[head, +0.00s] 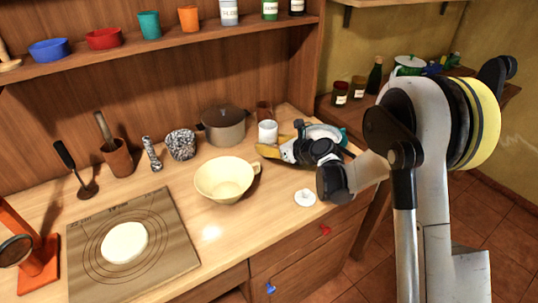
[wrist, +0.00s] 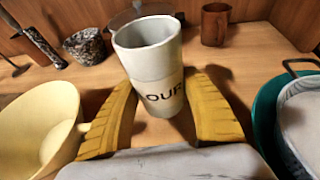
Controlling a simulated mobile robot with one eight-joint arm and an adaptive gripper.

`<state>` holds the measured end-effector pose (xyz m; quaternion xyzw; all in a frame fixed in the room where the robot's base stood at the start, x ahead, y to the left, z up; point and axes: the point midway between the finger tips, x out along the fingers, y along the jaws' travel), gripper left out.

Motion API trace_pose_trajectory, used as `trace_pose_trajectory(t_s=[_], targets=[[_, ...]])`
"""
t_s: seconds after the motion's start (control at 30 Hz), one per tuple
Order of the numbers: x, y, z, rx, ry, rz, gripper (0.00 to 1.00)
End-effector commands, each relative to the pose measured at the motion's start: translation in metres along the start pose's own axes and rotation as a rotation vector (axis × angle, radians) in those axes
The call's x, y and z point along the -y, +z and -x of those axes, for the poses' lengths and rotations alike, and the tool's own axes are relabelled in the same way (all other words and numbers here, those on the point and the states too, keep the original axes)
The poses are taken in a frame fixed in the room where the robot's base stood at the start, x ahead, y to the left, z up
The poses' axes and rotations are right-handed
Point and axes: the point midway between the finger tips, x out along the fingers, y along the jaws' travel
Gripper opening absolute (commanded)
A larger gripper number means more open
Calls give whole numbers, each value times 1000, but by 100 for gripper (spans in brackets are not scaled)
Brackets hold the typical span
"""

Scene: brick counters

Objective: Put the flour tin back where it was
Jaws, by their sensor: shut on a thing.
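The flour tin (head: 268,130) is a small white cylinder near the back right of the wooden counter, roughly upright. In the wrist view the tin (wrist: 150,62) shows its open top and dark letters ending in "OUR". My gripper (head: 268,149) is shut on it, with a yellow finger on each side in the wrist view (wrist: 166,92). I cannot tell whether the tin's base touches the counter. A small white lid with a knob (head: 305,198) lies near the counter's front edge.
A cream bowl (head: 224,181) stands left of my gripper, and a teal-rimmed container (head: 341,133) stands close on the right. A grey pot (head: 222,127) and brown cup (head: 263,109) are behind. The shelf (head: 170,43) holds bowls, cups and several tins.

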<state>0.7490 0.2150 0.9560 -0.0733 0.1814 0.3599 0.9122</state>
Motion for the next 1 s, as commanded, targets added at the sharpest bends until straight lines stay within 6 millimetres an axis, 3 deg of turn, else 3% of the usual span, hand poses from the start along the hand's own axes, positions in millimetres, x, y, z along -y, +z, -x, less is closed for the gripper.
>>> trace_pose_trajectory(t_s=[0.2,0.6,0.63,0.7,1.0], targets=[[0,-33,-13,0,0,-1,12],[0,-37,-15,0,0,-1,12],[0,-37,-15,0,0,0,59],[0,-36,-14,0,0,0,75],[0,-35,-14,0,0,0,75]])
